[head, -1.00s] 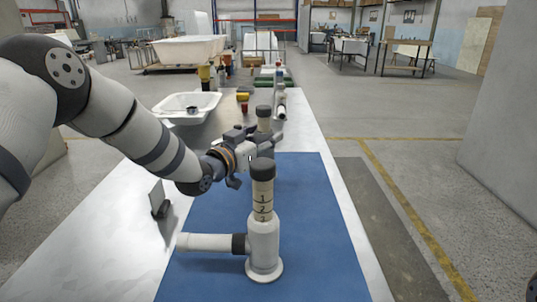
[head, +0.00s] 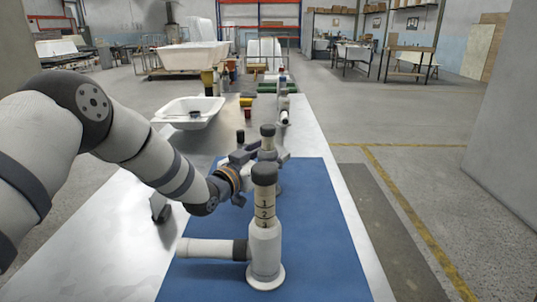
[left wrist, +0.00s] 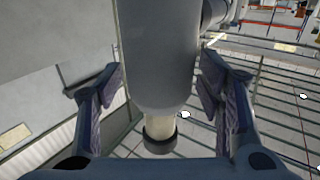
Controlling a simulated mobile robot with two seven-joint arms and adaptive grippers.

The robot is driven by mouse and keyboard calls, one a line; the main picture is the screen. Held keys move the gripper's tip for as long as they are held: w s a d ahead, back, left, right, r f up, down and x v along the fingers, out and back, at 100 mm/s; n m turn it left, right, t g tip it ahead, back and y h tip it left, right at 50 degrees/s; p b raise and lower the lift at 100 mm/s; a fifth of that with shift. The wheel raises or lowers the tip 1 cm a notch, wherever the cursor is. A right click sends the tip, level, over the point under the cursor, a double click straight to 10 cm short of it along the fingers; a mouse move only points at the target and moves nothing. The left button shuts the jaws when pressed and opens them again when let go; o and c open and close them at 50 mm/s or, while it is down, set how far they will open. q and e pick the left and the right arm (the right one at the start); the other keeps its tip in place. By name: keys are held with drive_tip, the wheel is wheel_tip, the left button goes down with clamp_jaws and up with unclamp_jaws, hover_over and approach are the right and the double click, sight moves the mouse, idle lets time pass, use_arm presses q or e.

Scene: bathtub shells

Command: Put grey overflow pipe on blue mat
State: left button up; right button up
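The grey overflow pipe (head: 267,155), upright with a dark cap, is at the far part of the blue mat (head: 315,235). My left gripper (head: 250,160) is at its left side. A similar off-white pipe (head: 264,245), marked 1, 2, 3, stands nearer on the mat with a side arm pointing left. My right gripper is not in view.
A small dark object (head: 160,208) lies on the bench left of the mat. A white tub shell (head: 188,110) and several bottles and pipes stand further back. The mat's right side is clear.

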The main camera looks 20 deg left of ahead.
use_arm(q)
drive_tip(key=shift+s+a+r, duration=0.1)
drive_tip(key=shift+s+r, duration=0.15)
drive_tip(key=shift+r, duration=0.05)
drive_tip(key=p+v, duration=0.2)
drive_tip(key=v, duration=0.9)
drive_tip(key=shift+s, duration=0.25)
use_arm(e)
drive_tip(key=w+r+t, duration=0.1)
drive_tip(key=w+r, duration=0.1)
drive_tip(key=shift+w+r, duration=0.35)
use_arm(q)
drive_tip(key=shift+f, duration=0.1)
